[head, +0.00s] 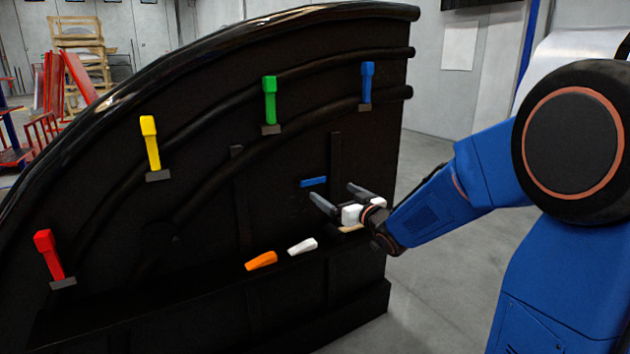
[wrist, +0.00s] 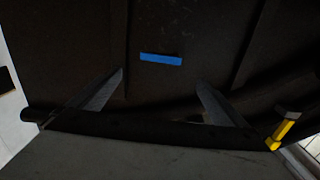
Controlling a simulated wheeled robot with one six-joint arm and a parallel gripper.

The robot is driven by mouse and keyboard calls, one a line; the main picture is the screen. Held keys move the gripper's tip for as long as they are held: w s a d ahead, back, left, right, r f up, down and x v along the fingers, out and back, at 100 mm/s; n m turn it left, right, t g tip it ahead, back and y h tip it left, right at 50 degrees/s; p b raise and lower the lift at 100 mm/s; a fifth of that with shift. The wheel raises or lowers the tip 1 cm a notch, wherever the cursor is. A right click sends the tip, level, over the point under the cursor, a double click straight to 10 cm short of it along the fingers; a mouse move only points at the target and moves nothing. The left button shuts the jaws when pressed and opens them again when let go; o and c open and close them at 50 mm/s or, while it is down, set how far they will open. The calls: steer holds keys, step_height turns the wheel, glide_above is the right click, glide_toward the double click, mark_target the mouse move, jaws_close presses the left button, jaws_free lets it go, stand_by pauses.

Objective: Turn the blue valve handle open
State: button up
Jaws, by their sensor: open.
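A blue upright handle (head: 367,84) is mounted on a pipe at the upper right of the black panel in the head view. A small blue bar (head: 313,182) lies flat across the panel lower down; it also shows in the wrist view (wrist: 160,57). I cannot tell whether this bar is a handle or a marking. My gripper (head: 333,196) is open and empty in front of the panel near the blue bar. In the wrist view the bar lies beyond and between the spread fingertips (wrist: 160,78), apart from them. The upright blue handle is well above my gripper.
Green (head: 269,102), yellow (head: 150,144) and red (head: 48,256) handles stand along the curved panel. The yellow one also shows in the wrist view (wrist: 283,130). An orange piece (head: 262,261) and a white piece (head: 303,246) sit by the lower ledge. Vertical ribs flank the blue bar.

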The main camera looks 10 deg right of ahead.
mark_target(313, 180)
steer(key=x, duration=1.4)
steer(key=shift+a, duration=0.1)
steer(key=c, duration=1.5)
